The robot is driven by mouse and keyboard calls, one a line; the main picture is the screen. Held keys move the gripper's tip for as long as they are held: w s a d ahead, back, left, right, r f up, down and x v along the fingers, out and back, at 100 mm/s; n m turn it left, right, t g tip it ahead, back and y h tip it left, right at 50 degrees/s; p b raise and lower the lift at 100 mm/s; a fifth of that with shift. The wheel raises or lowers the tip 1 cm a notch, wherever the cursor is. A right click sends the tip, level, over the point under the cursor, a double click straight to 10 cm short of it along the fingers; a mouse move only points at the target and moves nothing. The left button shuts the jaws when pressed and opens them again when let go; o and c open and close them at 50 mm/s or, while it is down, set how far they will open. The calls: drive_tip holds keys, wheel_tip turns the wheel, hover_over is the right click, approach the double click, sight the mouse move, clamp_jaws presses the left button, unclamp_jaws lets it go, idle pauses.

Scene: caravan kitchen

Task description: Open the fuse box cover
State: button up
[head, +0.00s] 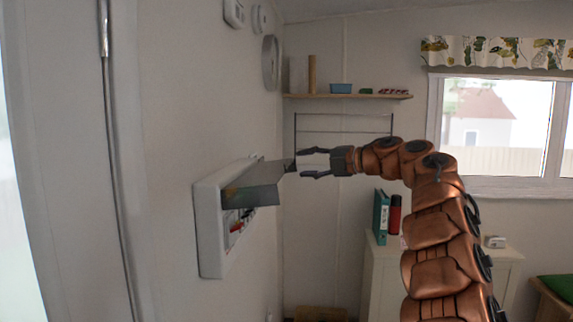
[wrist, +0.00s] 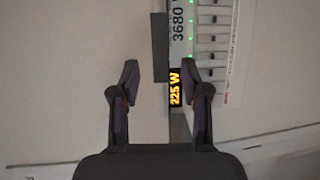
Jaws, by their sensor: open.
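The fuse box (head: 210,225) is a white box on the left wall. Its grey cover (head: 262,192) is raised and stands out from the wall, leaving the switches and a red part inside visible below it. My gripper (head: 302,164) is open and empty, its fingertips just off the cover's outer edge. In the wrist view the cover shows edge-on as a dark narrow strip (wrist: 160,48), ahead of and between the open fingers (wrist: 160,70). I cannot tell whether they touch. Behind it are a row of switches (wrist: 210,40) and an orange "225 W" display (wrist: 174,88).
A shelf (head: 350,96) with small items is on the back wall. A white cabinet (head: 385,265) carries a teal binder (head: 381,217) and a red item (head: 395,215). A window (head: 500,125) is at the right. The space in front of the box is clear except for my arm.

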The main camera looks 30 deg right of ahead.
sight(287, 164)
drive_tip(key=p+x, duration=0.2)
drive_tip(key=x, duration=0.3)
drive_tip(key=shift+w+a+r, duration=0.1)
drive_tip(key=shift+w+a, duration=0.05)
drive_tip(key=shift+w, duration=0.15)
drive_tip(key=shift+w+a, duration=0.2)
drive_tip(key=shift+w, duration=0.3)
drive_tip(key=shift+c, duration=0.2)
clamp_jaws()
